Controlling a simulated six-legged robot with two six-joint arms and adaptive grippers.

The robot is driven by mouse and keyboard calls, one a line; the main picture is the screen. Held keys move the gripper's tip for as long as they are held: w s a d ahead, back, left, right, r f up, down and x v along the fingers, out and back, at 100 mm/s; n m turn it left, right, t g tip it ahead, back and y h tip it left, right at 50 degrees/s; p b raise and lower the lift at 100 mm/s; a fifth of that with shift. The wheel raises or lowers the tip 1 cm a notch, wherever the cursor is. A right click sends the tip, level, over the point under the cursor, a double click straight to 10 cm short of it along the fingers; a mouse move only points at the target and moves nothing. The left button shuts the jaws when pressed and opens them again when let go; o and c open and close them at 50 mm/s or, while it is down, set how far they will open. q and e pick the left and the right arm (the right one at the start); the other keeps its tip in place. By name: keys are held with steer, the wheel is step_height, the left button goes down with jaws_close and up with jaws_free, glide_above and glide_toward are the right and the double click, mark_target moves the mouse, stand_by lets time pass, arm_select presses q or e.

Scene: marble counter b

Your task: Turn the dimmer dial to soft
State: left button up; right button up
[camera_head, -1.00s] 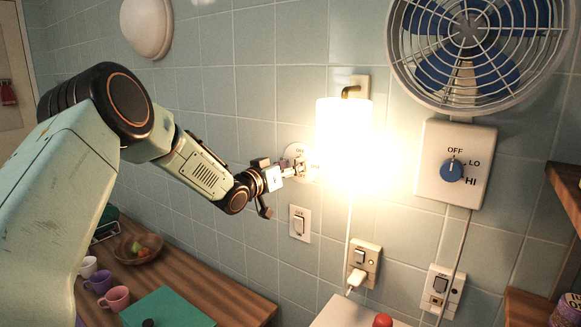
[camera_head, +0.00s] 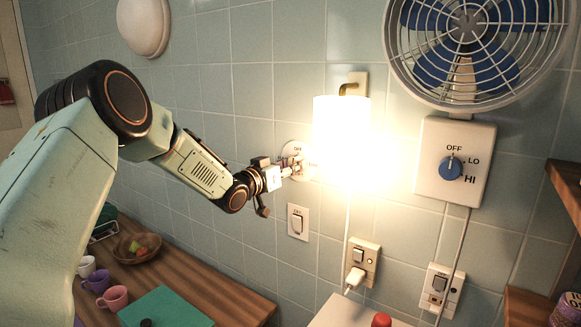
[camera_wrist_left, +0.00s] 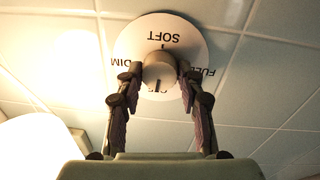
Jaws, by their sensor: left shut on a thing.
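The dimmer dial shows in the left wrist view as a round grey knob (camera_wrist_left: 159,68) on a white disc (camera_wrist_left: 195,40). The disc reads SOFT, DIM and FULL, upside down here, with a fourth label partly hidden by the knob. A dark tick lies between the knob and SOFT; I cannot tell for sure where the knob's own pointer is. My left gripper (camera_wrist_left: 161,72) has a finger on each side of the knob and is shut on it. In the head view the left gripper (camera_head: 289,170) partly covers the disc (camera_head: 296,150). My right gripper is not in view.
A lit wall lamp (camera_head: 341,135) glows brightly just right of the dial. A wall switch (camera_head: 298,222) sits below it. A fan control box (camera_head: 455,165) is farther right. A wooden counter (camera_head: 200,270) with cups and a bowl (camera_head: 137,247) lies below left.

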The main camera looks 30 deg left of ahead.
arm_select(q)
steer(key=shift+d+f+m+y+b, duration=0.15)
steer(key=shift+m+y+b, duration=0.1)
steer(key=shift+m+b, duration=5.05)
steer(key=shift+a+f+m+y+b, duration=0.1)
steer(key=shift+f+m+y+b, duration=0.15)
steer(key=shift+m+b, duration=4.95)
steer(key=shift+d+f+m+y+b, duration=0.1)
steer(key=shift+m+y+b, duration=0.2)
steer(key=shift+m+b, duration=5)
steer(key=m+p, duration=0.2)
steer(key=shift+m, duration=0.3)
steer(key=shift+r, duration=0.1)
steer(key=o, duration=0.8)
steer(key=shift+s, duration=0.1)
steer(key=o, duration=0.4)
steer(key=shift+r, duration=0.25)
